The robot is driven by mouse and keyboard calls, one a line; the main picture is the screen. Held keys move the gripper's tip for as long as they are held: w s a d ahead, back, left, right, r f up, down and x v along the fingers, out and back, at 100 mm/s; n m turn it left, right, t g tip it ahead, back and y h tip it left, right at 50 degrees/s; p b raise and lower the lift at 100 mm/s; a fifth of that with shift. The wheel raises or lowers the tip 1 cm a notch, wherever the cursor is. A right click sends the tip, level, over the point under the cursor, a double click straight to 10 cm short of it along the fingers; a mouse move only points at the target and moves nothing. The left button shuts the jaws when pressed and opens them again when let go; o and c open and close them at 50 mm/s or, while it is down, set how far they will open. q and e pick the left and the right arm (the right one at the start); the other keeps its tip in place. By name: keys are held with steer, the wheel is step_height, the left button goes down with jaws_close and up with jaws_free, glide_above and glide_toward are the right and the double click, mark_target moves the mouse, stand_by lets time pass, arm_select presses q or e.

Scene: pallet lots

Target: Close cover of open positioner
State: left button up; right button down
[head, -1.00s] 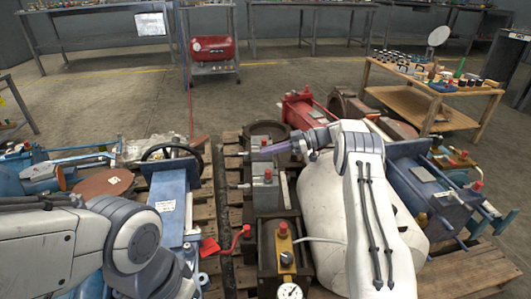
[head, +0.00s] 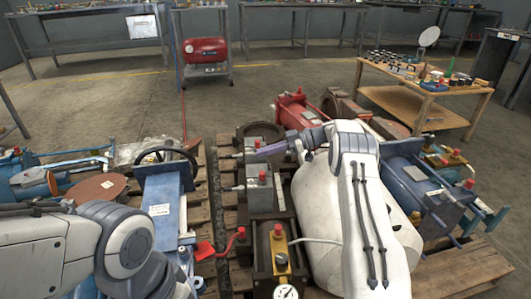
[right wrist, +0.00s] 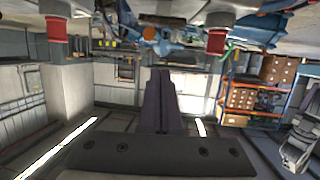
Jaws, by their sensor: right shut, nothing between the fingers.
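My right gripper (head: 266,150) reaches left above a row of grey boxes with red caps on the pallet. Its slim purple-grey fingers are shut and hold nothing; they also show together in the right wrist view (right wrist: 161,100). One grey box (head: 262,199) stands just in front of the fingertips. Nearer is a dark unit with a brass-yellow block (head: 279,246), a black knob and a round gauge (head: 286,292). I cannot tell which unit is the open positioner, and no raised cover shows clearly. My left arm is at lower left; its gripper is out of view.
A blue actuator with a black handwheel (head: 167,157) stands to the left. A big pale cylinder (head: 312,208) lies under my right arm. A wooden table (head: 424,98) stands at back right.

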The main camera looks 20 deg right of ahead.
steer(key=s+d+r+p, duration=0.7)
steer(key=s+d+r, duration=0.1)
steer(key=s+r, duration=0.15)
steer(key=s+a+r+m+g+h+p, duration=0.1)
steer(key=s+a+r+g+h, duration=0.15)
steer(key=a, duration=0.55)
steer(key=s+a+r+m+g+h+p, duration=0.15)
steer(key=s+a, duration=0.25)
steer(key=a, duration=0.4)
steer(key=s+a+r+m+g+h+p, duration=0.1)
steer(key=s+a+r+g+h, duration=0.15)
steer(key=a, duration=0.55)
steer(key=s+a+r+m+t+h+p, duration=0.1)
steer(key=s+a+m+h+p, duration=0.15)
steer(key=s, duration=1.05)
steer(key=s+a+r+m+t+h+p, duration=0.15)
steer(key=s+h, duration=0.25)
steer(key=s, duration=0.9)
step_height(320, 180, up, 38)
steer(key=p, duration=3.7)
steer(key=shift+s+d+f+p, duration=0.2)
steer(key=shift+d+p, duration=0.05)
steer(key=shift+p, duration=0.1)
